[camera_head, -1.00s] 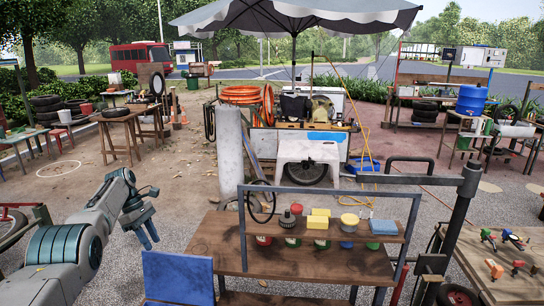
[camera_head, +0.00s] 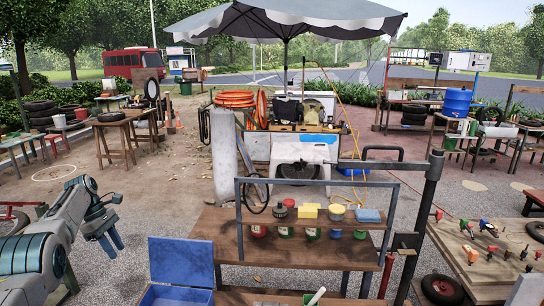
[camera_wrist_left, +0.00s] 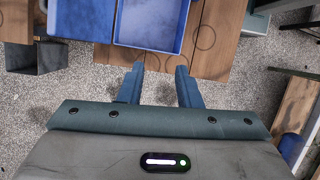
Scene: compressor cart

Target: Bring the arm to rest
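My left arm comes in from the left in the head view. Its gripper (camera_head: 112,240) points downward over the paved ground, left of the wooden workbench (camera_head: 225,225). In the left wrist view the two blue fingers (camera_wrist_left: 159,76) are apart with nothing between them, so the gripper is open and empty. The fingertips show just short of the edge of a wooden surface and a blue box (camera_wrist_left: 150,47). My right gripper is not in view.
An open blue box (camera_head: 181,262) stands at the bench's left end. A rack on the bench holds several cans, sponges and brushes. A dark post (camera_head: 425,215) stands right of it, beside a wooden table (camera_head: 490,258) with small clamps. Gravel left of the bench is clear.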

